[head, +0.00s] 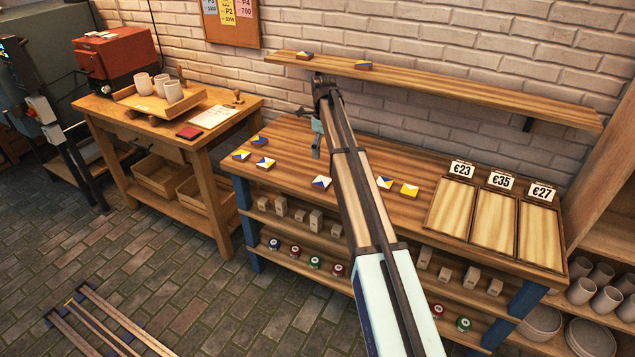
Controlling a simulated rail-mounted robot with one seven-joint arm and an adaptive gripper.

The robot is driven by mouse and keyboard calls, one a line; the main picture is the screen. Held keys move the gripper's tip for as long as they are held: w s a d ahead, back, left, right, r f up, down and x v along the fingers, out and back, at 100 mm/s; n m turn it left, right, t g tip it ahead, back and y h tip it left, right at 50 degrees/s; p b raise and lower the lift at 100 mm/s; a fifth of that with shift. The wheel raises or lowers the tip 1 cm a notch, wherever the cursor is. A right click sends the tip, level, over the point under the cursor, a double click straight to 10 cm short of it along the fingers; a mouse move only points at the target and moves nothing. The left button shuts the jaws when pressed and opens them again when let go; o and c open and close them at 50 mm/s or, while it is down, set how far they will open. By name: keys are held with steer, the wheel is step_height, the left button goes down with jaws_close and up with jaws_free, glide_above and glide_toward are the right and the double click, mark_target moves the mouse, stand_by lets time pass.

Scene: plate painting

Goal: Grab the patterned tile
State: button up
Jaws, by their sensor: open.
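Several patterned tiles in blue, yellow and white lie flat on the wooden worktable. Two tiles, a left one (241,155) and one beside it (264,163), lie at the table's left end. A third tile (321,182) lies near the front edge, just left of my arm. Two more, a blue-and-white tile (384,183) and a mostly yellow tile (409,190), lie right of my arm. Two tiles (304,55) (363,65) lie on the wall shelf. My gripper (315,146) is open and empty above the table's back left part, apart from every tile.
Three framed wooden trays (456,207) with price cards stand at the worktable's right end. The wall shelf (470,92) runs above the table's back. A side bench (240,104) at left holds cups, a tray and a red box. Bare tabletop (290,143) surrounds the tiles.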

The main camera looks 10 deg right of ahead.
steer(key=p, duration=0.2)
glide_above(322, 181)
step_height(322, 181, down, 8)
steer(key=shift+f, duration=0.25)
steer(key=shift+f+p, duration=1.15)
steer(key=shift+f, duration=1.55)
steer(key=c, duration=1.3)
